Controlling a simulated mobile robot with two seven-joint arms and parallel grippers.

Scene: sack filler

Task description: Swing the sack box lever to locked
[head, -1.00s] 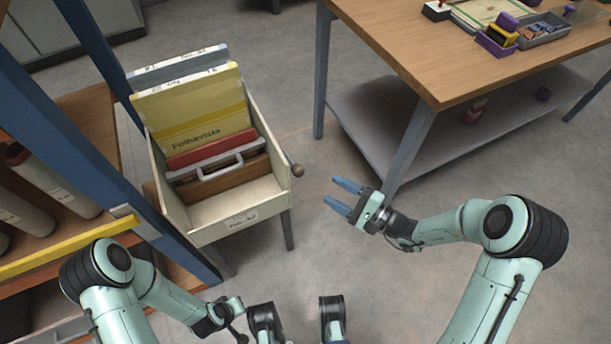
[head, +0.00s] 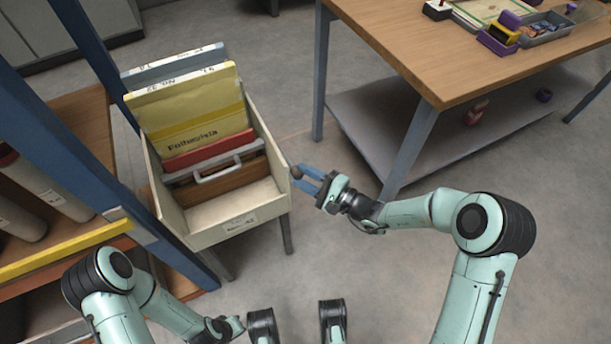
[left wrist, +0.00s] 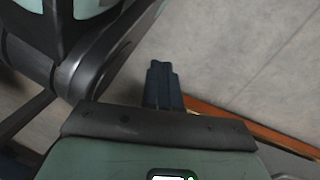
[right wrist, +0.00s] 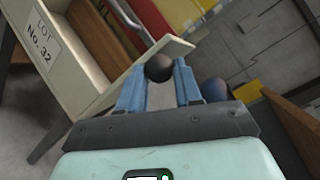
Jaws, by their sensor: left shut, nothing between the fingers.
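The sack box (head: 219,231) is a cream open-topped box on legs, and its front and side also show in the right wrist view (right wrist: 92,95). Its lever ends in a dark round knob (head: 296,172) at the box's right side; the lever's arm is mostly hidden. My right gripper (head: 309,180) is at the knob with its blue fingers apart. My left gripper (left wrist: 160,72) is shut and empty, low near my base.
Yellow, red and grey folders (head: 190,115) stand in the box. A wooden workbench (head: 440,60) with a lower shelf is at the right. A blue-framed rack (head: 85,150) with rolls is at the left. The floor between box and bench is open.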

